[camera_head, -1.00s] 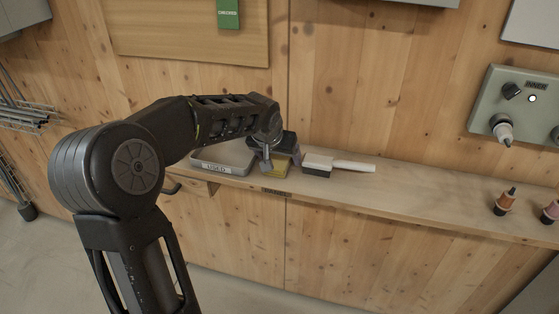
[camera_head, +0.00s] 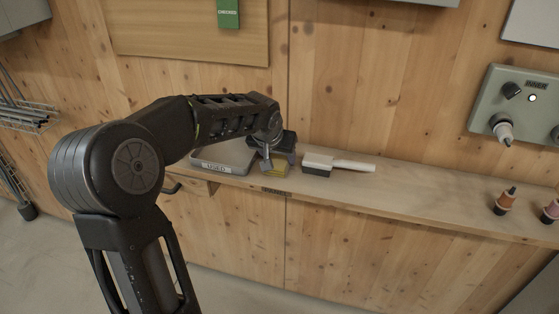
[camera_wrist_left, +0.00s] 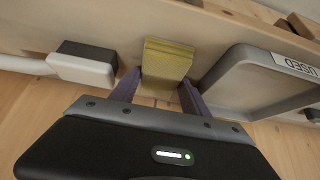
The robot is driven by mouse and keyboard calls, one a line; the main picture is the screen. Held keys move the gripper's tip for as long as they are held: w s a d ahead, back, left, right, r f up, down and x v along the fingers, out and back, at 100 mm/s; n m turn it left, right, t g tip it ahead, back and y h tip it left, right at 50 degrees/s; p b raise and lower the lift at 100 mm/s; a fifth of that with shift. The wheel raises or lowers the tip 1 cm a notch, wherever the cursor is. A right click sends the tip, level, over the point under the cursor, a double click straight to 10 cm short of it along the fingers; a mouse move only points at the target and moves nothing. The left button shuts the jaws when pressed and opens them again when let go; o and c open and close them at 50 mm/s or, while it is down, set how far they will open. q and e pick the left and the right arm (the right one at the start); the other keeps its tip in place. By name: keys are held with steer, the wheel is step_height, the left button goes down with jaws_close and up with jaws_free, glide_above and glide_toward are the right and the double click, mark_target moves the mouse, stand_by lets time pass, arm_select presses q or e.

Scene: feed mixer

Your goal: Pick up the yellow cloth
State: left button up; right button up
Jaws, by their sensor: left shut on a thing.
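The yellow cloth (camera_head: 277,170) is a small folded stack on the wooden shelf, partly hidden by my left gripper in the head view. It shows clearly in the left wrist view (camera_wrist_left: 167,60). My left gripper (camera_head: 279,161) is over the cloth, pointing down to it. In the left wrist view its two purple-grey fingers (camera_wrist_left: 158,88) lie on either side of the cloth's near end, and the gripper is shut on the cloth. The cloth still appears at shelf level. My right gripper is not in view.
A grey tray labelled USED (camera_head: 222,167) stands just left of the cloth. A brush (camera_head: 338,165) with a white handle lies just right of it. Small bottles (camera_head: 505,201) stand farther right. The shelf between brush and bottles is clear.

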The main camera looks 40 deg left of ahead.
mark_target(279, 159)
arm_select(q)
steer(key=c, duration=0.3)
step_height(279, 159, up, 10)
steer(key=shift+r, duration=0.1)
stand_by(0.5)
stand_by(0.3)
